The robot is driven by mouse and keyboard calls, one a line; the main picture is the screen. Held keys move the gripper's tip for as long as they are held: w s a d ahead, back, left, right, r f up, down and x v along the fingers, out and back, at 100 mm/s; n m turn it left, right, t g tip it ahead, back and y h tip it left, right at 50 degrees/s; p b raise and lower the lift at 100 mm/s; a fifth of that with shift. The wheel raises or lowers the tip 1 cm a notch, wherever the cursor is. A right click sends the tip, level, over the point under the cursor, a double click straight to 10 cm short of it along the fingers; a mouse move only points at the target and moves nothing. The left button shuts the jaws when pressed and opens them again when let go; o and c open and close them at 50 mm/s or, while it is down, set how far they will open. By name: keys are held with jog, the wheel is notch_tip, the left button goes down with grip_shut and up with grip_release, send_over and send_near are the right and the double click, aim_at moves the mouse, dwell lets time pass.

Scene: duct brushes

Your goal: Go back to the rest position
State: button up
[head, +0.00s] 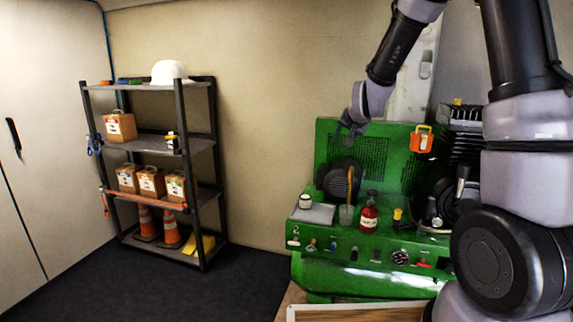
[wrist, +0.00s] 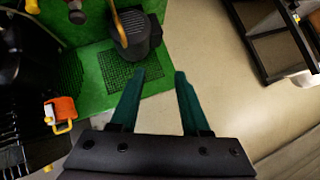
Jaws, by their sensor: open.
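My gripper (head: 352,126) is in the air above the left part of the green machine (head: 340,262) in the head view. In the wrist view my gripper (wrist: 157,82) has its two dark green fingers apart, with nothing between them. Beyond the fingers lie the green mesh panel and the pale wall. My arm rises from the right side of the head view and bends over the machine.
A shelf rack (head: 182,145) with boxes, cones and a white helmet (head: 169,72) stands at the left. Floor between is clear.

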jog(key=s+d+r+n+g, duration=0.1)
jog(key=s+d+r, duration=0.1)
jog(key=s+r, duration=0.5)
jog(key=s+d+r+g, duration=0.1)
jog(key=s+d+r, duration=0.1)
jog(key=s+r, duration=0.6)
jog(key=s+d+g+y, duration=0.1)
jog(key=s+d, duration=0.1)
jog(key=s, duration=1.7)
jog(key=shift+s+f, duration=0.15)
jog(key=shift+s, duration=0.05)
